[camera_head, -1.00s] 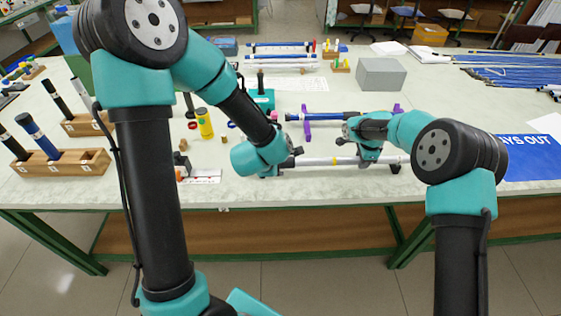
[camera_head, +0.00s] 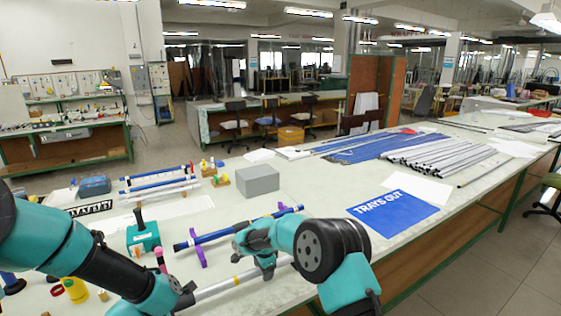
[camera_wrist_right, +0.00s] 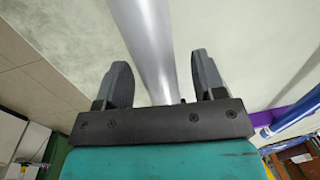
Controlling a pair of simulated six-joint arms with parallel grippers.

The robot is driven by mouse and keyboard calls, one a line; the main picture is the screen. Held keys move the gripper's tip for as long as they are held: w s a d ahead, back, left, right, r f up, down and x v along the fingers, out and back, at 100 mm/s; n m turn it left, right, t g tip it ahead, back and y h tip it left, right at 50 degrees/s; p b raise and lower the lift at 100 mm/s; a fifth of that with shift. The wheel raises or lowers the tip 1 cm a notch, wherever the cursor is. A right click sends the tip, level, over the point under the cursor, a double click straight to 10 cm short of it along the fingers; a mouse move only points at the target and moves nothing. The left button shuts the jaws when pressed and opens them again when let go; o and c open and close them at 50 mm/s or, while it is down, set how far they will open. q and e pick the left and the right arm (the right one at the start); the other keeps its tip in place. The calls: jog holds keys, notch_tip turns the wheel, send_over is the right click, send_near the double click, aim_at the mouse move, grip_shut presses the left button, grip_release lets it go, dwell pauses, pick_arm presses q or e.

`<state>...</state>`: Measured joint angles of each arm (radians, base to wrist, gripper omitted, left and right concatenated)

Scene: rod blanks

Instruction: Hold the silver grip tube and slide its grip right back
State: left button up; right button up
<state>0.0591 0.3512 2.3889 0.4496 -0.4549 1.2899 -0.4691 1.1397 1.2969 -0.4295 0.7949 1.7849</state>
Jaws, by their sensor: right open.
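The silver grip tube (camera_head: 218,287) runs slantwise low in the head view, with a narrow yellow band (camera_head: 236,281) between my two grippers. My left gripper (camera_head: 186,292) is at the tube's left end; its jaws are too small and dark to read, and the grip is not clearly seen there. My right gripper (camera_head: 268,271) is over the tube further right. In the right wrist view the bare silver tube (camera_wrist_right: 146,35) passes between the two spread dark fingers (camera_wrist_right: 163,78), with a gap on each side.
A blue tube (camera_head: 240,228) lies on purple stands (camera_head: 198,250) just behind. A teal block (camera_head: 143,238) with a black handle stands to its left. A grey box (camera_head: 258,180), a blue "TRAYS OUT" sheet (camera_head: 393,213) and piles of silver rods (camera_head: 440,155) lie further off.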

notch_tip(320, 180, up, 12)
jog(key=s, duration=0.1)
jog(key=shift+d, duration=0.4)
jog(key=shift+s+f, duration=0.1)
jog(key=shift+s, duration=0.05)
